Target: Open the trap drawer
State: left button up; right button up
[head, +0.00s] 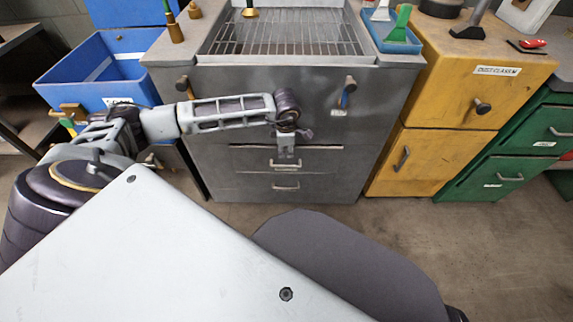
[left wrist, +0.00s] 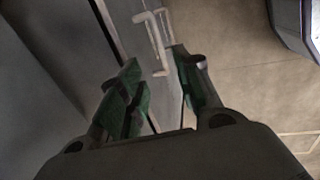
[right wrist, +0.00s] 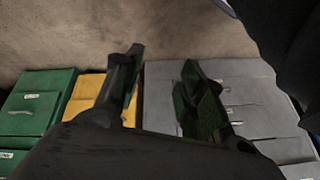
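A grey cabinet (head: 350,120) with a grill top stands ahead. Low on its front are two shallow drawers, an upper drawer handle (head: 286,164) and a lower drawer handle (head: 286,187). A small label sits by the upper one, too small to read, so I cannot tell which is the trap drawer. Both look shut. My left gripper (head: 286,152) hangs just in front of the upper drawer. In the left wrist view its fingers (left wrist: 157,68) are apart, with a handle (left wrist: 152,40) beyond and between the tips, not clearly touched. My right gripper (right wrist: 162,65) is open and empty, outside the head view.
A blue bin (head: 95,75) is at the left. A yellow cabinet (head: 450,100) and a green drawer unit (head: 520,150) stand at the right. Two knobs stick out on the grey cabinet's upper front. Floor (head: 490,260) is clear at the front right.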

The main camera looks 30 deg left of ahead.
aim_at(286, 166)
pick_arm(q)
jog(key=f+b, duration=0.1)
jog(key=f, duration=0.3)
jog(key=w+a+f+b, duration=0.1)
jog(key=f+b, duration=0.1)
jog(key=f, duration=0.2)
jog(key=w+f+b, duration=0.1)
jog(key=f, duration=0.3)
jog(key=shift+a+f, duration=0.2)
jog(key=shift+f, duration=0.2)
pick_arm(e)
notch_tip(286, 166, down, 9)
jog(key=a+t+y, duration=0.1)
jog(key=a, duration=0.1)
jog(key=shift+w+r+m+t, duration=0.15)
jog(key=shift+w+m+t, duration=0.15)
jog(key=shift+m+t, duration=0.1)
pick_arm(q)
grip_shut()
pick_arm(e)
jog(key=shift+d, duration=0.1)
